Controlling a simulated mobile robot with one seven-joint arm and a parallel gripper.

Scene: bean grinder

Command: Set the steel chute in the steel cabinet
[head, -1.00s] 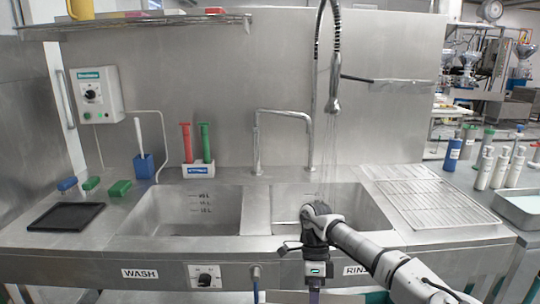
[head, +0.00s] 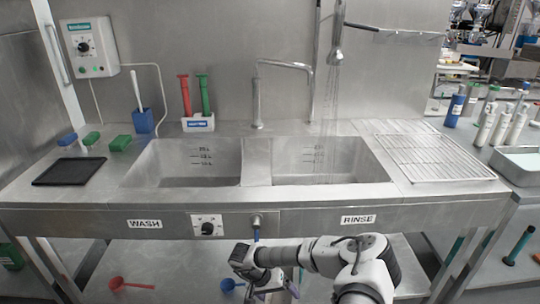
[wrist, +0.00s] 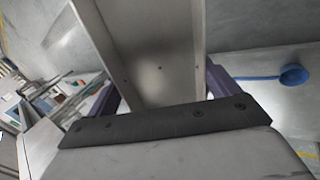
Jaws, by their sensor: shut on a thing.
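In the wrist view a steel channel with raised side edges, which looks like the steel chute (wrist: 160,40), runs away from my gripper (wrist: 163,90) between its purple fingers. The gripper is shut on it. In the head view my gripper (head: 268,290) is low in front of the sink, below its front edge. The held piece is hard to make out there. No steel cabinet is clearly recognizable. A steel panel with a vertical bar handle (head: 50,50) stands at the far left; I cannot tell whether it is the cabinet.
A steel sink (head: 250,212) with two basins fills the middle. Its lower shelf (head: 185,262) holds a red ladle (head: 130,285) and a blue ladle (head: 228,285). A black tray (head: 70,171) lies at left. A wire rack (head: 420,155) lies at right, with several bottles beyond it.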

